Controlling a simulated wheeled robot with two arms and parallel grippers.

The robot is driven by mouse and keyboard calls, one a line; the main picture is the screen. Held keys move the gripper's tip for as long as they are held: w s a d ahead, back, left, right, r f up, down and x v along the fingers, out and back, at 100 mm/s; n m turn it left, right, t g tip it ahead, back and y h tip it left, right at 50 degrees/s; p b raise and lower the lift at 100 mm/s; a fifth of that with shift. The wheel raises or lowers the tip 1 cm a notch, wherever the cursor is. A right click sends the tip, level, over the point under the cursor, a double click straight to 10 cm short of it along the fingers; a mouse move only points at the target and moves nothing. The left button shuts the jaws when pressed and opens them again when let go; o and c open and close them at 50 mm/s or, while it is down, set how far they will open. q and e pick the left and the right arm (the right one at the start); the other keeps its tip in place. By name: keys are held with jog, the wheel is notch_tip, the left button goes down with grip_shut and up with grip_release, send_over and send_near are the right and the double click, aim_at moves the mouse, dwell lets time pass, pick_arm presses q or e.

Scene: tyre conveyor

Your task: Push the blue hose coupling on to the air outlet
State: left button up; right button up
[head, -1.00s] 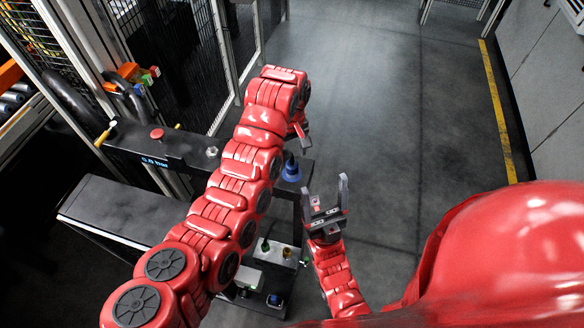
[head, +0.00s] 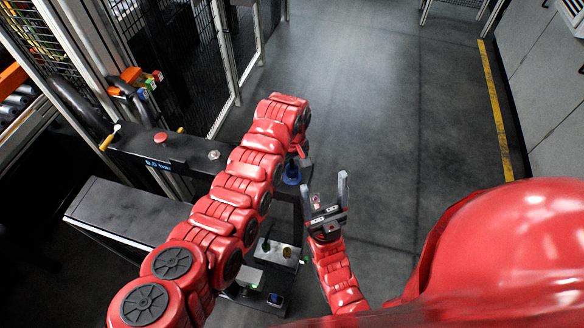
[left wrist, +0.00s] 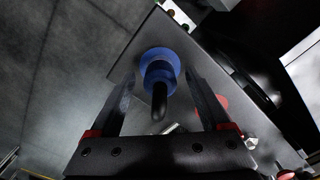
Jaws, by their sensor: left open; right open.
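The blue hose coupling (head: 291,173) stands on the right end of a dark bench top (head: 185,145). In the left wrist view the coupling (left wrist: 160,63) is a blue ring and collar with a black stem pointing toward the camera. My left gripper (head: 302,156) is open just over the coupling. In the left wrist view its fingers (left wrist: 158,85) lie on either side of the coupling, and I see no grip on it. A silver fitting (head: 214,155) stands on the bench top; I cannot tell whether it is the air outlet. My right gripper (head: 324,184) is open and empty, pointing up.
A red button (head: 160,138) and a small blue-lit display (head: 158,164) are on the bench. A yellow-tipped lever (head: 110,138) stands at its left end. A lower shelf (head: 280,257) holds small fittings. Mesh fencing (head: 170,50) stands behind. The floor to the right is clear.

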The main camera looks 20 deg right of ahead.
pick_arm(q)
jog(key=shift+f, duration=0.1)
grip_shut()
dwell(0.5)
